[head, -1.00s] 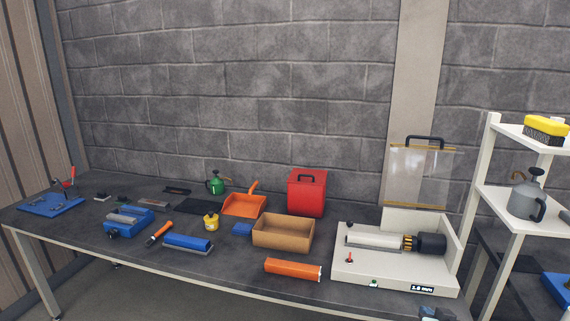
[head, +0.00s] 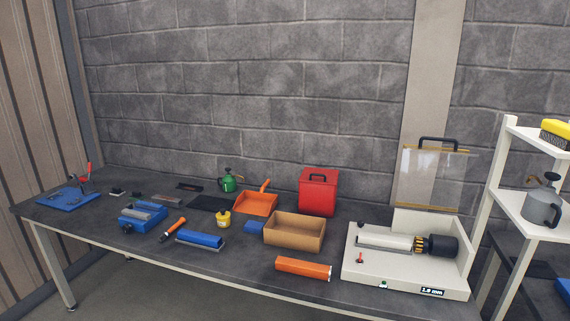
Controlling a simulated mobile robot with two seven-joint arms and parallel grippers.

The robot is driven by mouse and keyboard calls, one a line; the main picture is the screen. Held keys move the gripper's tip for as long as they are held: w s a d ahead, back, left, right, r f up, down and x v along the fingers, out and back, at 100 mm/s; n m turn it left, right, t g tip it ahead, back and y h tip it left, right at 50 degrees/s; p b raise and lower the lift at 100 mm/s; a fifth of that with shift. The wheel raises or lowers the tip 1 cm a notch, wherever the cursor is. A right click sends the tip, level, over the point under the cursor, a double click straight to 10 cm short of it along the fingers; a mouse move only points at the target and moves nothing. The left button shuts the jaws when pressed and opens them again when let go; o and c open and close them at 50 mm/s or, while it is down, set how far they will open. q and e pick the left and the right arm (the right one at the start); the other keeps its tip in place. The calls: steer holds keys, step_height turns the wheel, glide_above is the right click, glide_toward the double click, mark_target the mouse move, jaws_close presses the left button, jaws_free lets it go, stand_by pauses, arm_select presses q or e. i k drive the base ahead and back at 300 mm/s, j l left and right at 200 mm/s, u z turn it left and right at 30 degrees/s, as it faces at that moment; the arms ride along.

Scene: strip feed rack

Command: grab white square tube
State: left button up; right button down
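A white tube (head: 384,241) lies lengthwise in the off-white machine (head: 405,284) at the right end of the workbench. Its right end meets a brass-coloured part beside a black cylindrical head (head: 442,247). I cannot tell from here whether the tube is square. An orange square-looking tube (head: 302,268) lies on the bench just left of the machine, near the front edge. Neither of my grippers is in view.
A cardboard box (head: 294,232), red bin (head: 318,192) and orange dustpan (head: 256,203) stand left of the machine. Blue tools and a yellow container (head: 224,219) lie further left. A clear guard (head: 433,176) stands up behind the machine. A white shelf rack (head: 507,195) is at the right.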

mark_target(365, 238)
steer(key=i+z, duration=0.15)
steer(key=z, duration=0.2)
steer(key=i+z, duration=0.2)
steer(key=z, duration=0.15)
steer(key=i+z, duration=0.15)
steer(key=z, duration=0.25)
steer(key=u, duration=0.6)
